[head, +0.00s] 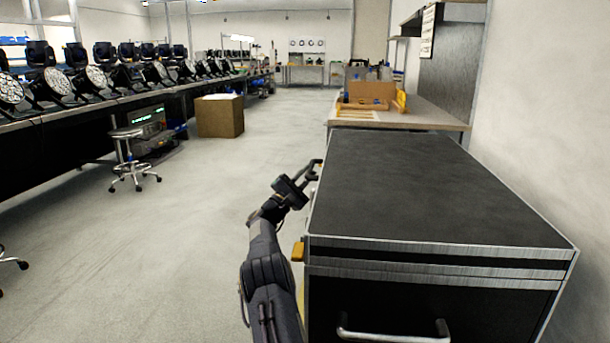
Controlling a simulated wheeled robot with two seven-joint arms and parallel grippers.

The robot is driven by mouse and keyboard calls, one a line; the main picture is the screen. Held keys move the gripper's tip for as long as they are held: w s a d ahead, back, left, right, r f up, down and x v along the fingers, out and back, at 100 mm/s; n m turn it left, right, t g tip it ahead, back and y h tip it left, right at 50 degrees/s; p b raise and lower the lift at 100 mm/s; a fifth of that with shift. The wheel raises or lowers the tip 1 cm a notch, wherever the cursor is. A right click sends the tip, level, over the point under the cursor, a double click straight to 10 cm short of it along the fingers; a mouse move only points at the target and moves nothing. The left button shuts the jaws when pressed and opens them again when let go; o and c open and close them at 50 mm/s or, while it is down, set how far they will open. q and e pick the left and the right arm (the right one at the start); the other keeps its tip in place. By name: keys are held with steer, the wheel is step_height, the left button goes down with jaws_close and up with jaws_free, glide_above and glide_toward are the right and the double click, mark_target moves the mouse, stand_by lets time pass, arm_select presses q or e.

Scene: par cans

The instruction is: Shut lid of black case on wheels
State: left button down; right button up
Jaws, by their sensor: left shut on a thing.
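The black case (430,292) stands at the right, with silver metal edging and a bar handle (393,335) on its front. Its lid (425,190) lies flat over the top. A narrow dark band runs between the silver strips at the front, and I cannot tell whether the lid is fully seated. My left arm reaches up along the case's left side. My left gripper (312,174) is at the far part of the lid's left edge, shut on what looks like a dark side handle; its fingertips are small and partly hidden. The wheels and my right gripper are out of view.
A workbench (400,116) with a cardboard box (372,92) stands behind the case, by the right wall. A long bench with several stage lights (52,84) runs along the left. A stool (127,150) and a brown box (219,116) stand there. The middle floor is clear.

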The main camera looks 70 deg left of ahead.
arm_select(q)
steer(key=shift+w+d+f, duration=0.15)
steer(key=shift+w+f, duration=0.35)
steer(key=shift+f, duration=0.3)
steer(key=c, duration=1.4)
jaws_free()
steer(key=shift+w+d, duration=0.1)
steer(key=shift+w, duration=0.05)
steer(key=shift+o, duration=0.2)
steer(key=p+v, duration=0.1)
steer(key=v, duration=0.7)
steer(key=shift+r+p, duration=0.35)
steer(key=shift+p, duration=0.05)
steer(key=shift+s+r, duration=0.1)
steer(key=shift+s, duration=0.2)
